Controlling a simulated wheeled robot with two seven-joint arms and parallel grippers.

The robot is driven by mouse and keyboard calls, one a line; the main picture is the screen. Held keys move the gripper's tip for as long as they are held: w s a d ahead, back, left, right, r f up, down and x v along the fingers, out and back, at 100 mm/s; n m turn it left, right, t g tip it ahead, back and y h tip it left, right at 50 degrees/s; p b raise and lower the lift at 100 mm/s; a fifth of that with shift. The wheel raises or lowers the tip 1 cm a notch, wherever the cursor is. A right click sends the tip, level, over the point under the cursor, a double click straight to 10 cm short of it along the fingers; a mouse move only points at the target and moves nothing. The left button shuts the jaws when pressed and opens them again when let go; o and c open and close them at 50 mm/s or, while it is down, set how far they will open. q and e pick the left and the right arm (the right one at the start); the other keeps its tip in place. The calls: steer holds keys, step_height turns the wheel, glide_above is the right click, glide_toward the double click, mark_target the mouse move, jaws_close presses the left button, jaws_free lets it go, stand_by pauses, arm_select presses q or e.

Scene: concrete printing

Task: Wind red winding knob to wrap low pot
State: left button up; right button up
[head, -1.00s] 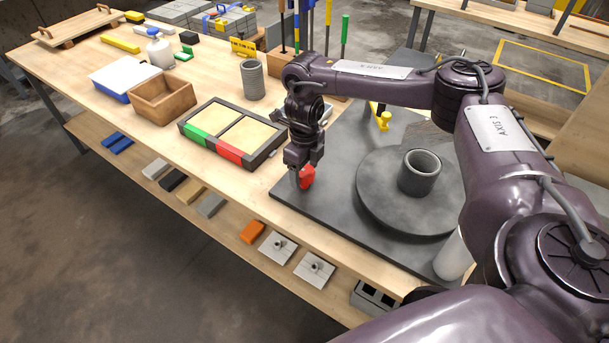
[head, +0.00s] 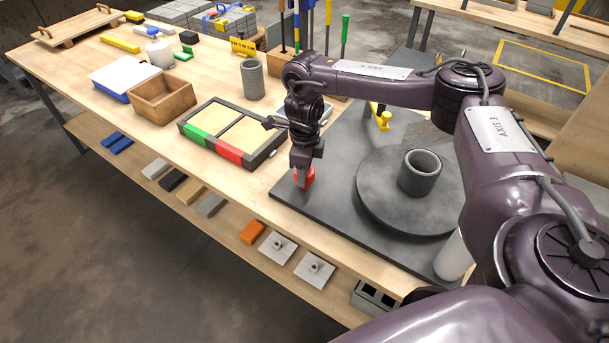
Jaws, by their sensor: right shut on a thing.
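The red winding knob (head: 309,178) stands near the left corner of the dark base plate (head: 328,212). My right gripper (head: 304,172) points down and is shut on the knob; its fingers hide part of it. The low pot (head: 419,173), a grey open cylinder, stands upright on the round dark turntable (head: 390,212), to the right of the knob and apart from the gripper. My left gripper is not in the picture.
A framed tray (head: 188,131) with green and red edge pieces lies left of the plate. A taller grey cylinder (head: 252,80) and a wooden box (head: 163,99) stand farther back. A white cylinder (head: 453,257) stands at the plate's near right. My right arm spans above the plate.

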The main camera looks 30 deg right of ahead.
steer(key=n, duration=0.3)
stand_by(0.4)
steer(key=o, duration=1.6)
steer(key=shift+o, duration=0.2)
steer(key=shift+r, duration=0.1)
step_height(320, 180, up, 6)
steer(key=p, duration=0.5)
